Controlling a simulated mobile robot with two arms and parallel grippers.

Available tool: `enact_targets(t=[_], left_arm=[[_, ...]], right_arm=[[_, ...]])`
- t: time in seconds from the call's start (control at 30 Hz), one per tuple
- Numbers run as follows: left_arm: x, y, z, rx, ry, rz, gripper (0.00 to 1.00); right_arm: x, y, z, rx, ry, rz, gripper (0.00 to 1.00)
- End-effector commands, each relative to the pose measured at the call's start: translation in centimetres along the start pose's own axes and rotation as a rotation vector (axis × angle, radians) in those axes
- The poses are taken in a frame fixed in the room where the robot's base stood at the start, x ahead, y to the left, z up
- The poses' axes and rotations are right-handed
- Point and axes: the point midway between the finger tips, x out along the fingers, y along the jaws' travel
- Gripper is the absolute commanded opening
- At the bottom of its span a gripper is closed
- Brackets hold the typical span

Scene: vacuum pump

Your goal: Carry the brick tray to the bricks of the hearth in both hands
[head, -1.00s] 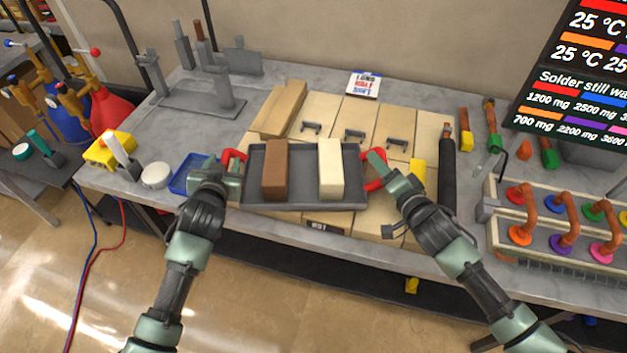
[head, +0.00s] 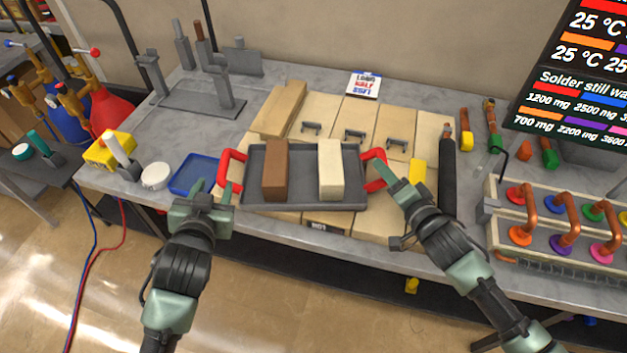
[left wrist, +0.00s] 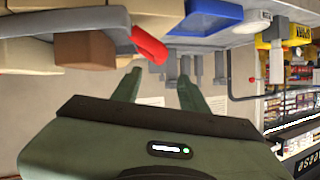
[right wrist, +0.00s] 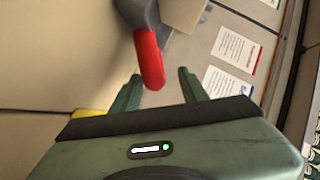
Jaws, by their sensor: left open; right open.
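The dark grey brick tray (head: 300,204) lies on the pale bricks of the hearth (head: 375,225). A brown brick (head: 276,170) and a cream brick (head: 331,170) lie in it. My left gripper (head: 214,187) is open and empty, in front of and left of the tray's left red handle (head: 228,168). In the left wrist view this handle (left wrist: 148,45) is ahead of the fingers, apart from them. My right gripper (head: 390,173) is open beside the right red handle (head: 373,170). In the right wrist view that handle (right wrist: 150,60) reaches down between the open fingertips; contact cannot be told.
A blue dish (head: 193,174) and a white round lid (head: 156,176) lie left of the tray. A loose tan brick (head: 278,108) rests at the back left of the hearth. A black cylinder (head: 447,178) stands close on the right, with a coloured pipe rack (head: 565,220) beyond it.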

Motion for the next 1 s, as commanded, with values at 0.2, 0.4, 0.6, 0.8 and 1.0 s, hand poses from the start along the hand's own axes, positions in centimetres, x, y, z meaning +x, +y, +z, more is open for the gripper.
enact_targets(t=[0.2, 0.4, 0.6, 0.8, 1.0], left_arm=[[0.0, 0.0, 0.0, 0.000, 0.001, 0.000, 0.43], [0.0, 0.0, 0.0, 0.000, 0.001, 0.000, 0.43], [0.0, 0.0, 0.0, 0.000, 0.001, 0.000, 0.43], [0.1, 0.0, 0.0, 0.000, 0.001, 0.000, 0.43], [0.0, 0.0, 0.0, 0.000, 0.001, 0.000, 0.43]], right_arm=[[-5.0, 0.2, 0.1, 0.001, -0.003, 0.004, 0.44], [-7.9, 0.1, 0.1, 0.000, -0.002, 0.001, 0.44], [-8.8, 0.0, 0.0, -0.001, -0.001, 0.000, 0.44], [-8.8, 0.0, 0.0, -0.001, 0.000, 0.000, 0.44], [-8.8, 0.0, 0.0, -0.001, 0.000, 0.000, 0.44]])
